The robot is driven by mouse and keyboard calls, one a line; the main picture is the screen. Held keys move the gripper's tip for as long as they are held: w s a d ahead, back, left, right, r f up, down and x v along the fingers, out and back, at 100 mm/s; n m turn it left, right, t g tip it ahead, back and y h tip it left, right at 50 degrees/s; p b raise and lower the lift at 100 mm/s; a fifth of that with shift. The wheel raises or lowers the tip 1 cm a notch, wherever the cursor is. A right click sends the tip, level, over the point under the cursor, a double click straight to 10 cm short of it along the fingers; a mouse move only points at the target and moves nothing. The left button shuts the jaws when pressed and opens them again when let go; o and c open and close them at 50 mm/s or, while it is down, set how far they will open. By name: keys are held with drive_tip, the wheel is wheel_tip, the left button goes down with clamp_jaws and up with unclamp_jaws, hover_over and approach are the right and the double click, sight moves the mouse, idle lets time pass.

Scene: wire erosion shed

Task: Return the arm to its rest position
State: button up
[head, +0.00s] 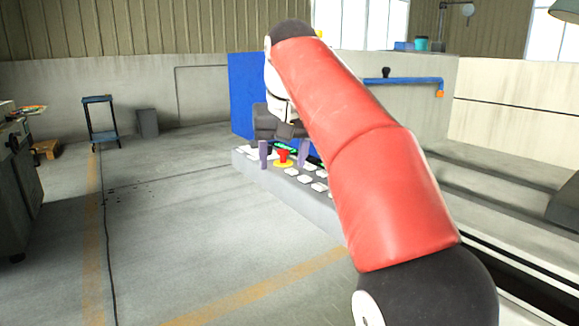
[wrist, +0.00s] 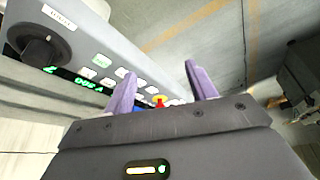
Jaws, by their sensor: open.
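My red and black arm reaches across the head view, from the lower right up to the top middle. My gripper (head: 283,160) hangs down at its far end, with two purple fingers spread apart and nothing between them that I can see held. It also shows in the wrist view (wrist: 160,70). A grey control panel (head: 240,163) lies beneath it. A red button on a yellow base (head: 284,157) appears between the fingers in the head view. It also shows in the wrist view (wrist: 158,101), partly hidden by my gripper. I cannot tell whether the fingers touch the panel.
The panel carries a black knob (wrist: 40,55), a lit display (wrist: 80,82) and several pale buttons. A blue machine panel (head: 241,95) stands behind. A small stand (head: 101,123) and a dark cabinet (head: 18,180) are at left. The floor (head: 180,220) between is open.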

drive_tip(key=s+d+f+m, duration=0.1)
drive_tip(key=s+d+f, duration=0.7)
drive_tip(key=s+d, duration=0.45)
drive_tip(key=s+d+f+m+t+h, duration=0.1)
drive_tip(key=s+d+f, duration=0.3)
drive_tip(key=s+f, duration=1)
wheel_tip(320, 180, down, 3)
drive_tip(key=shift+s, duration=0.15)
